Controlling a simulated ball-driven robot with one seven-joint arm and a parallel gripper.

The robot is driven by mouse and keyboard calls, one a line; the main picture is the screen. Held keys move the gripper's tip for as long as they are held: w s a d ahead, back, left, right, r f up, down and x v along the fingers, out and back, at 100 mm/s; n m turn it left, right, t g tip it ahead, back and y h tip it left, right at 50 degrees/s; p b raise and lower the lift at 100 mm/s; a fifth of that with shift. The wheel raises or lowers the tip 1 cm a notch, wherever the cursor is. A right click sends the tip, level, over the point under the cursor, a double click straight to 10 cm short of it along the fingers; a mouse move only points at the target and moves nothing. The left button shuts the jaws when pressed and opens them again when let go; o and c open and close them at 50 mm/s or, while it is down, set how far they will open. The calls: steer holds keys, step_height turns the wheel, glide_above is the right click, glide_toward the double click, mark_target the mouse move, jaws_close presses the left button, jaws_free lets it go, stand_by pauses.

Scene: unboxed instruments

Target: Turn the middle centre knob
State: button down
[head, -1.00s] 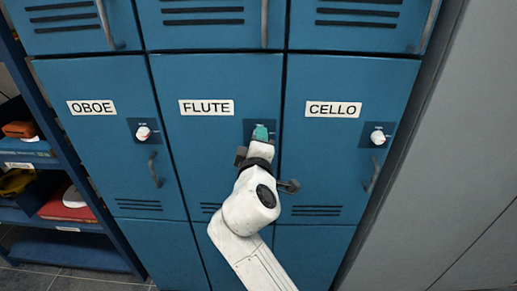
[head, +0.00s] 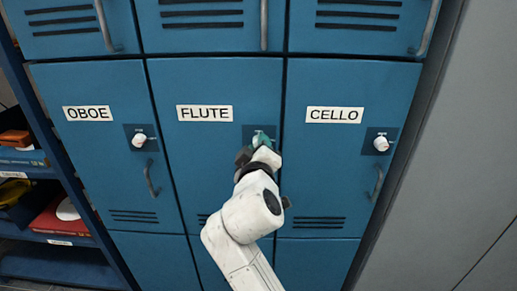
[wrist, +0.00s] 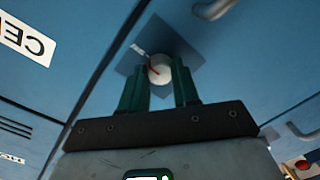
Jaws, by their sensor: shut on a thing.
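The middle centre knob is on the FLUTE door (head: 215,150), on a dark square plate (head: 247,131). In the head view my gripper mostly hides this knob. In the wrist view the white round knob (wrist: 159,68) with a red mark sits between the tips of the two green fingers. My gripper (head: 262,138) is at the plate, shut on the knob, and its wrist is tilted. It also shows in the wrist view (wrist: 160,85).
The OBOE knob (head: 139,140) is to the left and the CELLO knob (head: 381,143) to the right, on their own doors. Bar handles (head: 151,178) stick out from the doors. A blue shelf (head: 65,272) with several items stands at far left.

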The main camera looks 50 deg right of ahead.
steer(key=shift+f, duration=0.1)
steer(key=c, duration=0.8)
jaws_free()
steer(key=b+v, duration=0.1)
steer(key=v, duration=0.9)
steer(key=shift+s+a, duration=0.25)
steer(key=shift+a, duration=0.05)
steer(key=s+f+g+y+p, duration=0.2)
steer(key=s+f+y, duration=0.15)
steer(key=f, duration=0.55)
steer(key=s+f+g+y+p, duration=0.1)
steer(key=s+f+g+y, duration=0.25)
steer(key=f, duration=0.65)
steer(key=s+a+f+g+y, duration=0.1)
steer(key=s+a+f+y, duration=0.1)
steer(key=s+f, duration=0.1)
steer(key=s+a+f+g+y+p, duration=0.1)
steer(key=s+a+f+g+y, duration=0.1)
steer(key=s+f, duration=0.2)
steer(key=s+a+f+g+y+p, duration=0.1)
steer(key=s+a+f+y, duration=0.1)
steer(key=s+f, duration=0.2)
steer(key=shift+s+a+y, duration=0.15)
steer(key=shift+s+a, duration=0.05)
steer(key=shift+s, duration=0.3)
steer(key=shift+s+a+y, duration=0.15)
steer(key=shift+s, duration=0.3)
